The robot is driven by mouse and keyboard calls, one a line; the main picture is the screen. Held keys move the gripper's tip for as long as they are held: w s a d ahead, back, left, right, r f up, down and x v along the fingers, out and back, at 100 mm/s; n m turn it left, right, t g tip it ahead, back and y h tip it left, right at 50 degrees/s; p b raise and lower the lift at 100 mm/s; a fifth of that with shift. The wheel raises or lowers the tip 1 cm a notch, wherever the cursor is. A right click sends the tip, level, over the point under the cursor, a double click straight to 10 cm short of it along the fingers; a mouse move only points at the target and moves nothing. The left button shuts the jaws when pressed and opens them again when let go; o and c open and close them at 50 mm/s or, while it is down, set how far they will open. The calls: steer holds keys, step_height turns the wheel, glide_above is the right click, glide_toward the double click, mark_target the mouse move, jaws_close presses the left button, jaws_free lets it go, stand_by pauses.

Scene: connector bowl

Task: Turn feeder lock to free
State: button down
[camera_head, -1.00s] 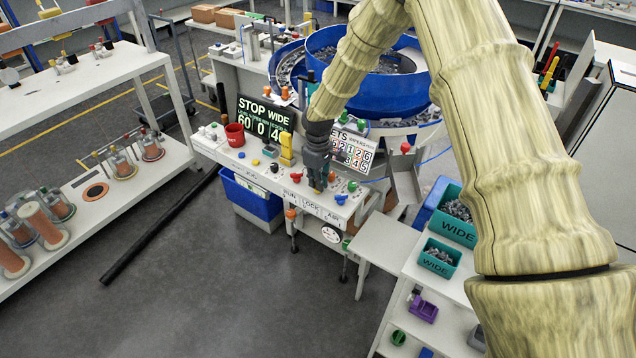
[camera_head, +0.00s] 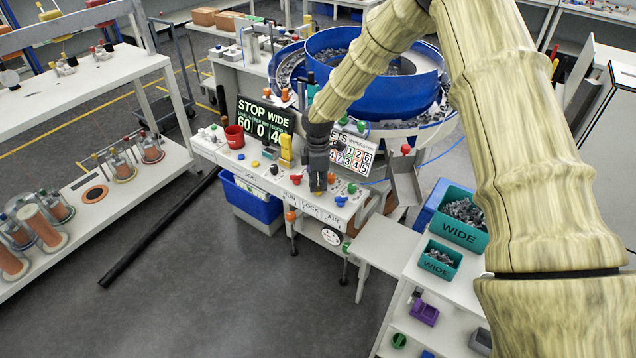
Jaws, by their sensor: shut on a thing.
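The feeder control panel (camera_head: 230,158) is a white bench top with small coloured knobs and the labels RUN, LOCK and AIR along its front edge. My gripper (camera_head: 318,188) points down at the panel just behind the LOCK label (camera_head: 310,210). Its jaws are shut on a small yellowish knob, the feeder lock, mostly hidden by the fingers. A red knob (camera_head: 296,179) sits to its left and a green knob (camera_head: 352,188) to its right. Which way the lock points cannot be made out.
A blue bowl feeder (camera_head: 375,95) stands behind the panel. A black display (camera_head: 265,118) reads STOP WIDE. A red cup (camera_head: 235,136) and a yellow upright part (camera_head: 286,150) stand left of my gripper. Teal bins (camera_head: 440,258) marked WIDE are at right.

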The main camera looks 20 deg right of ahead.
steer(key=shift+w+r+n, duration=0.1)
steer(key=shift+n, duration=0.2)
steer(key=c, duration=1.6)
jaws_free()
steer(key=shift+o, duration=0.2)
step_height(320, 180, up, 12)
